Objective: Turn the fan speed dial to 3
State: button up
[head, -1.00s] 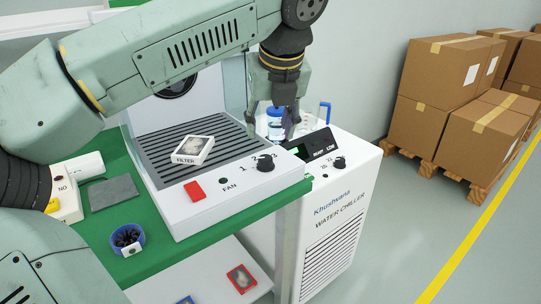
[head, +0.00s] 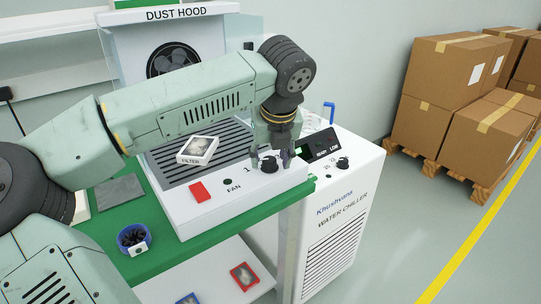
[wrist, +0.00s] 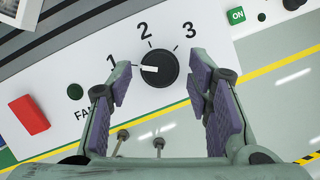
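The fan speed dial (wrist: 160,68) is a round black knob on the white front panel of the dust hood. Its white pointer faces left, at the mark by the number 1; the numbers 2 and 3 are printed above and to its right. The dial also shows in the head view (head: 268,165), partly beside my gripper. My gripper (head: 279,163) is open and empty. In the wrist view its purple-padded fingers (wrist: 162,75) stand on either side of the dial, apart from it.
A red switch (head: 199,192) and a dark round button (head: 227,181) lie left of the dial. A filter (head: 197,150) rests on the hood's slatted bed. The water chiller (head: 345,205), with its own knob (head: 343,163), stands close on the right. A blue cup (head: 134,239) sits on the green bench.

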grip_shut()
dwell(0.3)
